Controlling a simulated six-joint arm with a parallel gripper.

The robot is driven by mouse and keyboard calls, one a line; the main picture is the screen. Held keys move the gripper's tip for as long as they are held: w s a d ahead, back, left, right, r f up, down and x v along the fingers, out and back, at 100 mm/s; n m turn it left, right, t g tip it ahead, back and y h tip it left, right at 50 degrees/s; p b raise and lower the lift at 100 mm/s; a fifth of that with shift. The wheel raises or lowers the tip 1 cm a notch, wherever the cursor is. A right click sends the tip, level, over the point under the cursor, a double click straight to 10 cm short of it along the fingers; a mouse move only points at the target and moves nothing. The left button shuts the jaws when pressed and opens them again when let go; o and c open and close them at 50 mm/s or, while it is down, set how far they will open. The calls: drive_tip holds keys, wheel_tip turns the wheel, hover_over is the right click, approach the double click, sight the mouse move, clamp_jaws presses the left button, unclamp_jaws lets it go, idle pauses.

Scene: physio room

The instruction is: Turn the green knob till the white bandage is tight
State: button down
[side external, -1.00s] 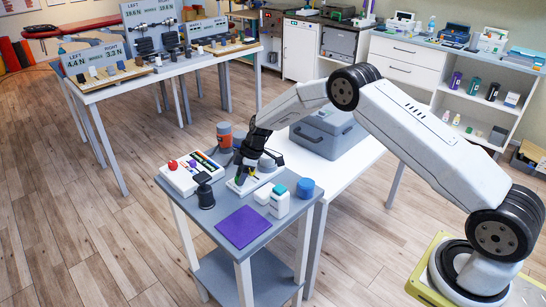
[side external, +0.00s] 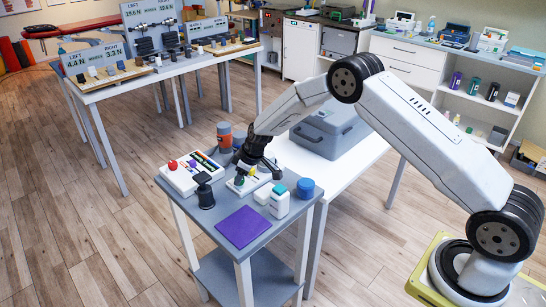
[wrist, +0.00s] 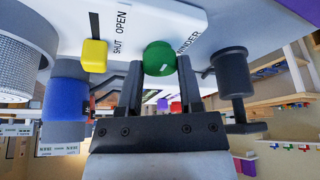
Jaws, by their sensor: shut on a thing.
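The green knob (wrist: 160,58) is a round knob on a white panel marked WINDER in the wrist view. My gripper (wrist: 159,80) is shut on it, one dark finger on each side. A white, woven-looking roll (wrist: 24,72), which appears to be the bandage, is at the left edge of the wrist view. Whether it is slack or tight cannot be told.
A yellow slider (wrist: 94,55) sits by the SHUT/OPEN marks, left of the knob. A dark post (wrist: 232,75) stands close on the right. A blue cylinder (wrist: 68,108) is at lower left. A purple mat (side external: 243,227) lies at the table's front.

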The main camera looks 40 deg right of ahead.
sight(251, 186)
drive_tip(key=shift+c, duration=1.4)
unclamp_jaws()
drive_tip(key=v, duration=0.7)
drive_tip(key=shift+s+r, duration=0.2)
drive_tip(key=shift+r, duration=0.15)
drive_tip(key=shift+d, duration=0.1)
